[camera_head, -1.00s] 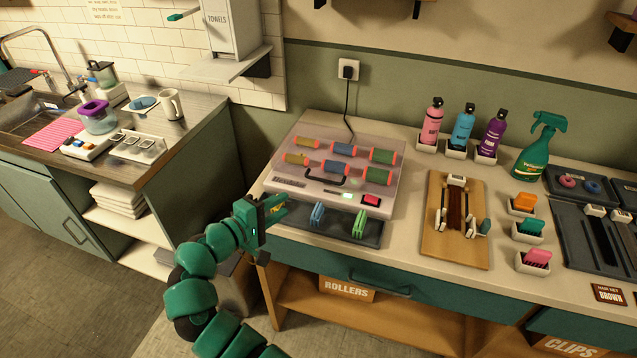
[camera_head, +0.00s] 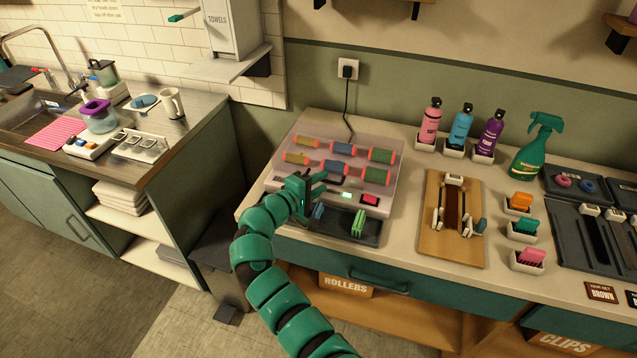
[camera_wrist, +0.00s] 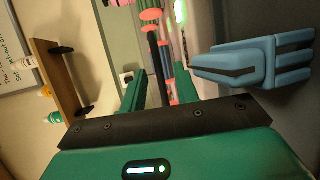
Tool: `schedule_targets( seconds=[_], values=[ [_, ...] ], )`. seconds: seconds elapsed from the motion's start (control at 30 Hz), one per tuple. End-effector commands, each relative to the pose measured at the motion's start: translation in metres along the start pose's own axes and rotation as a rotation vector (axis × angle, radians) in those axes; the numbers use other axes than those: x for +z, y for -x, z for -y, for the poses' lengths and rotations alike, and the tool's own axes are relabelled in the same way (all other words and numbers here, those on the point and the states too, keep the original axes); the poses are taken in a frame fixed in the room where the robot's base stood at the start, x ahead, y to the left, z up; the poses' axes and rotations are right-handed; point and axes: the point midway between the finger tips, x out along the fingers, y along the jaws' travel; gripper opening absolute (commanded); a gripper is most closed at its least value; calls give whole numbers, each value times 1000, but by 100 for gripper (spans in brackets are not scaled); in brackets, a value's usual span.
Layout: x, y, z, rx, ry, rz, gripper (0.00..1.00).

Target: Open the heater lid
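The heater (camera_head: 290,152) is a low box on the counter with a clear lid over several coloured rollers. Its lid looks closed. The lid's black handle (camera_head: 340,182) is at the front edge, partly hidden by my gripper (camera_head: 321,182). My gripper is at the handle's left side, with its fingers pointing right and apart. In the wrist view, the green fingers (camera_wrist: 160,88) are spread, and a dark bar, apparently the handle, lies beyond and between them. I cannot tell whether they touch it.
A dark tray (camera_head: 340,232) in front of the heater holds a blue clip (camera_head: 318,212), large in the wrist view (camera_wrist: 250,65), and a green clip (camera_head: 358,222). A wooden board (camera_head: 440,240) and several bottles (camera_head: 463,128) stand to the right. A cord runs behind to the wall outlet (camera_head: 347,69).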

Motion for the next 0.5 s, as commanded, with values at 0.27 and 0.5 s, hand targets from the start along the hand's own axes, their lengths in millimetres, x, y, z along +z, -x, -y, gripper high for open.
schedule_targets(
  seconds=[0.27, 0.5],
  values=[
    [0, 0, 0, 0, -1, -1, 15],
    [0, 0, 0, 0, 0, -1, 0]
  ],
)
